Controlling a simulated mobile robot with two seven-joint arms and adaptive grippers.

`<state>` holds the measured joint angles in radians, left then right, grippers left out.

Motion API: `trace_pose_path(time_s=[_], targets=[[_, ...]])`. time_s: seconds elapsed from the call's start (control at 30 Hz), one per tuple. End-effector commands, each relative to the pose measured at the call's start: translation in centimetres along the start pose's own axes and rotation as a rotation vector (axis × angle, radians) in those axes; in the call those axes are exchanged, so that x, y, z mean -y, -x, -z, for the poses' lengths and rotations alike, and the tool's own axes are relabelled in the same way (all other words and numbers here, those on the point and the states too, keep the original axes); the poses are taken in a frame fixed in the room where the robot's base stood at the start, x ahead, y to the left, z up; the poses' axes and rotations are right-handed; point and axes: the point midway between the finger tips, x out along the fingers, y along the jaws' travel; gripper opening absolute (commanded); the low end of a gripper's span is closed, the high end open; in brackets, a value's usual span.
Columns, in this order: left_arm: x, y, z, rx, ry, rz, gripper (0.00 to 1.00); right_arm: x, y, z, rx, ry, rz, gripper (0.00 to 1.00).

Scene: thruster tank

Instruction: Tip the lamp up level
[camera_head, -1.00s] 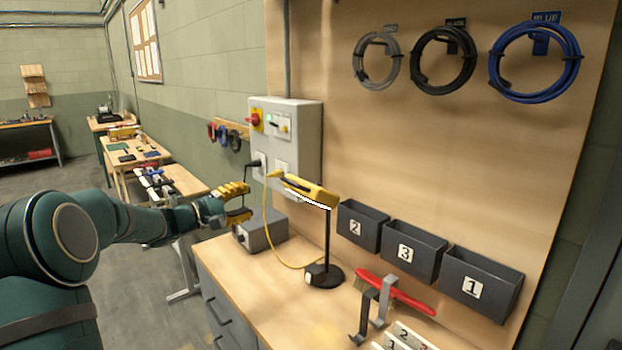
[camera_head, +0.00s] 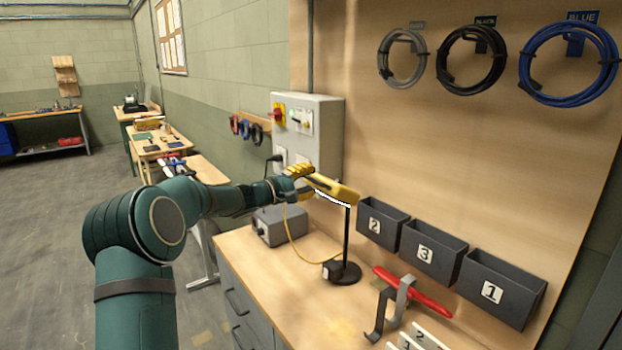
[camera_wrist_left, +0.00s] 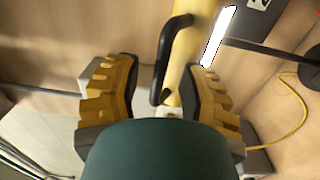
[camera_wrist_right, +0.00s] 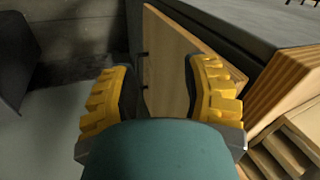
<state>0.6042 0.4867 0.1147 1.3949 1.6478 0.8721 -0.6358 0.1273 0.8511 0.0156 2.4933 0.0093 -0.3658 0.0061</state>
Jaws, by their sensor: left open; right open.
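The yellow lamp (camera_head: 335,190) has a lit white strip along its underside and stands on a black post with a round black base (camera_head: 343,272) on the workbench. Its head slopes, with the left end higher than the right. My left gripper (camera_head: 298,182) is at the head's left end. In the left wrist view the open left fingers (camera_wrist_left: 165,90) stand on either side of the yellow head (camera_wrist_left: 188,55) and its black handle (camera_wrist_left: 168,60). I cannot tell whether they touch it. My right gripper (camera_wrist_right: 160,90) is open and empty, facing a wooden panel, and is outside the head view.
A grey control box (camera_head: 306,135) is on the wall behind the lamp. A small grey unit (camera_head: 280,226) stands on the bench (camera_head: 315,318) under my left arm.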

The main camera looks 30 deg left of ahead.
Motion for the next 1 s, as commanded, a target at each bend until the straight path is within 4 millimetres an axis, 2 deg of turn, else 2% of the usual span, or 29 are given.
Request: trace_pose_path(time_s=[0.13,0.43,0.47,0.5,0.57,1.0], targets=[[-0.01,-0.95,-0.06,0.001,0.000,0.000,0.41,0.05,0.13,0.07,-0.002,0.000,0.000,0.47],[0.00,-1.08,-0.03,0.000,0.000,0.000,0.41,0.05,0.12,0.08,-0.002,0.000,0.000,0.47],[0.00,-1.07,-0.03,0.000,0.000,0.000,0.37,0.05,0.13,0.07,-0.002,0.000,0.000,0.47],[0.00,-1.07,-0.03,0.000,0.000,0.000,0.23,0.05,0.13,0.07,-0.002,0.000,0.000,0.47],[0.00,-1.06,-0.03,0.000,0.000,0.000,0.02,0.05,0.13,0.07,-0.002,0.000,0.000,0.47],[-0.36,-1.06,-0.02,-0.001,0.001,0.022,0.00,0.28,0.75,0.33,-0.007,-0.002,-0.001,0.47]])
